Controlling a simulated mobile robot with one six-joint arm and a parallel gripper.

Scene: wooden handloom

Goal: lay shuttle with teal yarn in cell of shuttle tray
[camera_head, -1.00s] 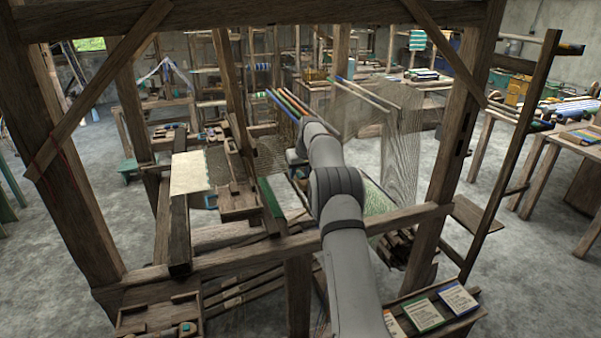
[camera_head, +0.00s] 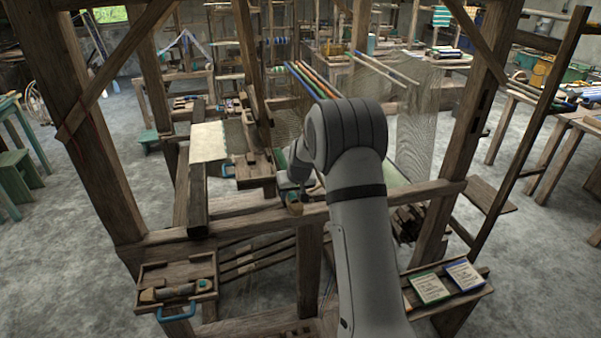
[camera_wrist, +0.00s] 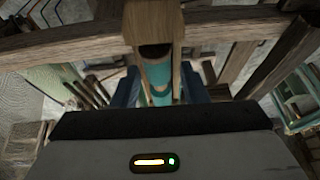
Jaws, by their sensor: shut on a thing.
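My gripper (camera_wrist: 161,88) is shut on the wooden shuttle with teal yarn (camera_wrist: 157,70), its blue fingers on either side of it. In the head view my gripper (camera_head: 287,184) is partly hidden by my arm, and an end of the shuttle (camera_head: 294,203) shows by the front beam of the loom. The shuttle tray (camera_head: 150,273) is at lower left, apart from and below my gripper. It is a wooden tray with a blue handle, and another wooden shuttle (camera_head: 170,292) lies in its front part. The back part looks empty.
The loom's front beam (camera_head: 375,203) runs between my gripper and the tray, and a thick post (camera_head: 85,140) stands at left. A shelf with two cards (camera_head: 430,288) is at lower right. Open floor (camera_head: 70,270) lies left of the tray.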

